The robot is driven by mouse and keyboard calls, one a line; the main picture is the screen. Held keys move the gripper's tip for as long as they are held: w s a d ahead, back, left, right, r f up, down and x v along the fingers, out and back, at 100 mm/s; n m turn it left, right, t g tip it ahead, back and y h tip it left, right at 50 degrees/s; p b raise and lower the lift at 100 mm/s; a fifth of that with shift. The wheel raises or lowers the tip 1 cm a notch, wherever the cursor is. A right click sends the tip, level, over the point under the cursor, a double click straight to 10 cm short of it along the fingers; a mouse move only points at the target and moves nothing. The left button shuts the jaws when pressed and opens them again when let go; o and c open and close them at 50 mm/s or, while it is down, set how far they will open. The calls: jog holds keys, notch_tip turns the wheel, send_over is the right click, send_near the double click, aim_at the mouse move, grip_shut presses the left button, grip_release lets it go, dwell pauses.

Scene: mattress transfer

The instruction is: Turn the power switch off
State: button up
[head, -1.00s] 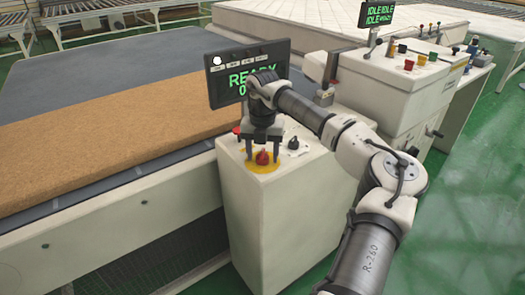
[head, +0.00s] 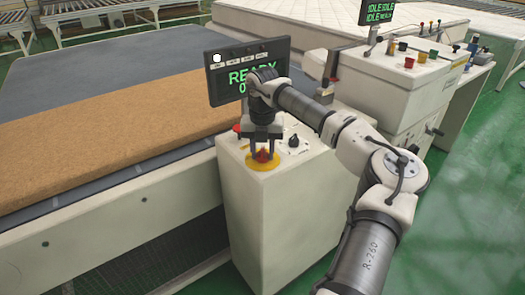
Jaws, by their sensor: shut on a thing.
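The power switch (head: 262,156) is a red knob on a yellow round plate (head: 262,167) on top of the white control cabinet (head: 262,215). My gripper (head: 262,152) points down over it, with its fingers on either side of the red knob. It is shut on the knob, which the fingers partly hide. The knob's exact turn angle is hard to make out. A dark screen (head: 225,80) behind my gripper shows green text reading READY, with the line below partly hidden by my arm.
A black knob (head: 294,141) sits just right of the switch. A red button (head: 237,128) is at the cabinet's back left. A brown mattress slab (head: 100,142) lies on the conveyor at left. Another console (head: 385,85) with coloured buttons stands behind right. Green floor (head: 470,200) is clear at right.

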aim_at(262, 150)
jog(key=n, duration=0.4)
jog(key=shift+b, duration=0.35)
jog(key=n, duration=0.4)
jog(key=shift+n, duration=0.3)
jog(key=n, duration=0.4)
jog(key=shift+n, duration=2.1)
jog(key=o, duration=1)
jog(key=shift+r, duration=0.1)
notch_tip(262, 150, up, 14)
jog(key=shift+f+b, duration=0.15)
jog(key=shift+b, duration=0.8)
